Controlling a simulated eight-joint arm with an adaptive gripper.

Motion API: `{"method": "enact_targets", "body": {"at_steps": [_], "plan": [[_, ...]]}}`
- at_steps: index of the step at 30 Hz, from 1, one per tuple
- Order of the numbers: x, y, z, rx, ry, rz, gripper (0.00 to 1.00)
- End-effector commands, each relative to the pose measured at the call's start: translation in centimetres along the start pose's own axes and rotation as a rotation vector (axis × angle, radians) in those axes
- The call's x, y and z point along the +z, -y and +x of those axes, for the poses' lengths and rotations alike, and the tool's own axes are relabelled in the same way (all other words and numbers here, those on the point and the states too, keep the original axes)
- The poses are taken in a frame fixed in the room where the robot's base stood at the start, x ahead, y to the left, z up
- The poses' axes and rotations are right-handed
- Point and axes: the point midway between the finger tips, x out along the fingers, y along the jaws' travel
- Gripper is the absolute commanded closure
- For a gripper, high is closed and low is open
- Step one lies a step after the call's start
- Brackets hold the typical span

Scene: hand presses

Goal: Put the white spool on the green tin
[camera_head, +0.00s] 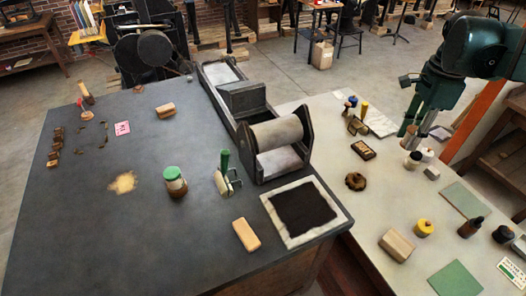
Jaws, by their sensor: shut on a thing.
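My gripper (414,134) is at the upper right, pointing down over the light table. Its dark green fingers are shut on a small pale thing (428,121), which looks like the white spool; the fingers hide part of it. A tin with a green lid and a brownish body (175,181) stands upright on the dark table, left of centre, far from my gripper. Nothing shows on its lid.
The dark table (90,225) holds a hand press (277,132), a green-handled roller (225,175), a wooden block (246,235) and an ink slab (337,213). The light table holds several bottles, blocks and green sheets (455,279). Space left of the tin is mostly clear.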

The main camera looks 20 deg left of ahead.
Motion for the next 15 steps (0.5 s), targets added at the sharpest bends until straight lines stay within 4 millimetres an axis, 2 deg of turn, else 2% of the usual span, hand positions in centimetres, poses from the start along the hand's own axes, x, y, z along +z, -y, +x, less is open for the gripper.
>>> {"method": "enact_targets", "body": {"at_steps": [3,9,15], "plan": [[0.0,0.0,-2.1,0.0,0.0,0.0,0.85],[0.0,0.0,-4.8,0.0,0.0,0.0,0.85],[2.5,1.1,-4.9,0.0,0.0,-0.055,0.85]]}}
